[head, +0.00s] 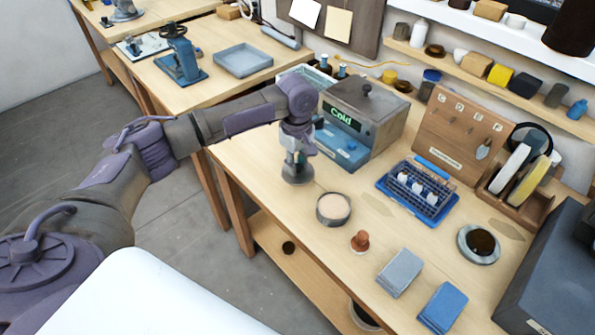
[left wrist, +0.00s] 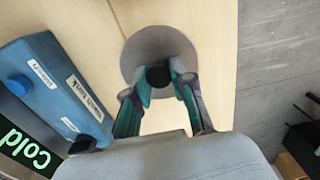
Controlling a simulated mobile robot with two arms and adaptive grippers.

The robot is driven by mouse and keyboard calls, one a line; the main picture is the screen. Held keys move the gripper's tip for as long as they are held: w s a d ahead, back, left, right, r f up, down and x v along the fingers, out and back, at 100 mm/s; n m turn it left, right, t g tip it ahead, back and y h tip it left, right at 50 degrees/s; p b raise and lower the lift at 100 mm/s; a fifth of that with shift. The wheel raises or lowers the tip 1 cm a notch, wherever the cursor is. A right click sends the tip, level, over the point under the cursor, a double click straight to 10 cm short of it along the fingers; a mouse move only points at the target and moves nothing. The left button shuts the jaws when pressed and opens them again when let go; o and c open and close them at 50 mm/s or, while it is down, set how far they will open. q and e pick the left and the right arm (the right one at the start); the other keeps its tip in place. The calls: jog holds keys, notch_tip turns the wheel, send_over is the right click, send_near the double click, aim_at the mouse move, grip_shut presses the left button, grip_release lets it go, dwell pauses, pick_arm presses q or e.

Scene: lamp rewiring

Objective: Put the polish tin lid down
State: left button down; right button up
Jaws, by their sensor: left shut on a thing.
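The polish tin lid (head: 297,175) is a grey round disc below my left gripper (head: 296,158), near the bench's left edge. In the left wrist view the lid (left wrist: 152,40) shows a dark knob (left wrist: 158,76). My left gripper (left wrist: 160,88) is shut on that knob. The lid is level and low over the bench top; I cannot tell whether it touches. The open polish tin (head: 333,208), with pale contents, stands to its right and nearer the front. My right gripper is not in view.
A grey box with a "Cold" display (head: 362,115) and blue front stands close behind the lid. A brown stopper (head: 361,240), grey pad (head: 400,271), blue pad (head: 442,306) and blue rack (head: 418,190) stand to the right. Bare wood (head: 260,160) lies left of the lid.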

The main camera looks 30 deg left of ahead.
pick_arm(q)
jog(key=shift+f+p, duration=0.4)
jog(key=shift+f, duration=1.6)
jog(key=shift+f, duration=0.1)
jog(key=c, duration=1)
grip_release()
notch_tip(320, 180, up, 12)
jog(key=shift+f+b, duration=0.25)
jog(key=shift+b, duration=0.85)
jog(key=shift+r, duration=0.45)
